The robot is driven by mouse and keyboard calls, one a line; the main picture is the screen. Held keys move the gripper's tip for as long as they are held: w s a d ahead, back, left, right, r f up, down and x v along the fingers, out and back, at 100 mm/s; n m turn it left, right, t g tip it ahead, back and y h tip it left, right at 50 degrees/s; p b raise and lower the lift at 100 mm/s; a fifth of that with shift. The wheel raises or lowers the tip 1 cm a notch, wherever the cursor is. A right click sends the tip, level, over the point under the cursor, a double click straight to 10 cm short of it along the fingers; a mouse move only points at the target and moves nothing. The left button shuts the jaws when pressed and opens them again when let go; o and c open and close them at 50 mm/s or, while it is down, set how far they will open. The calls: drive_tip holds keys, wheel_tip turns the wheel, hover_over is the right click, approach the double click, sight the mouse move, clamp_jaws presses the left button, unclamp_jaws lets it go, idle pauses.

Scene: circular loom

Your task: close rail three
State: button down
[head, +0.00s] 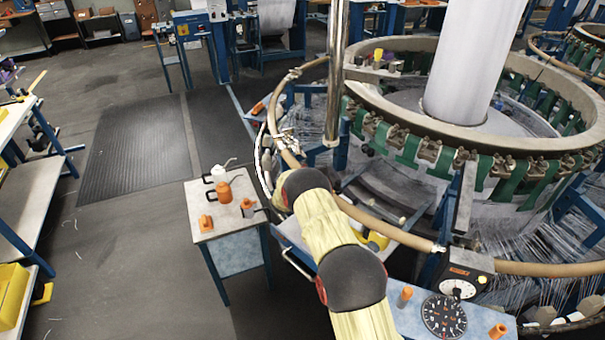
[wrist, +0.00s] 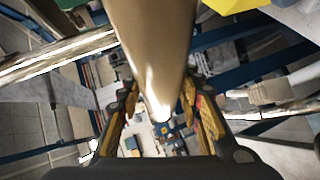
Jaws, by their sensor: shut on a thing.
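A tan curved rail (head: 385,228) runs around the near side of the loom, with metal fittings (head: 287,142) near my arm's end and another joint near the dial box. In the wrist view a thick tan rail section (wrist: 155,45) runs down from the top between the two yellow-and-black fingers of my gripper (wrist: 163,115). The gripper is shut on this rail. In the head view my yellow-sleeved arm reaches up to the rail's left side, and its dark end covers part of the rail and hides the fingers. No number on the rail is readable.
A small table (head: 228,215) with orange and white cans stands left of my arm. A bench with a round dial (head: 444,315) and a dial box (head: 466,272) is at the lower right. A vertical metal post (head: 336,80) stands beside the loom. Dark floor mats (head: 135,150) lie clear at left.

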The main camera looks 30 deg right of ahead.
drive_tip(key=shift+s+a+f, duration=0.1)
drive_tip(key=shift+s+f, duration=0.05)
drive_tip(key=shift+f, duration=0.4)
drive_tip(key=c, duration=1.6)
unclamp_jaws()
drive_tip(key=shift+f, duration=0.1)
drive_tip(key=shift+c, duration=0.2)
drive_tip(key=shift+o, duration=0.7)
drive_tip(key=shift+f, duration=0.15)
drive_tip(key=shift+o, duration=1.2)
drive_tip(key=shift+o, duration=0.2)
drive_tip(key=shift+r, duration=0.25)
drive_tip(key=v, duration=1.1)
drive_tip(key=shift+s+a+r, duration=0.15)
drive_tip(key=shift+s+a, duration=0.05)
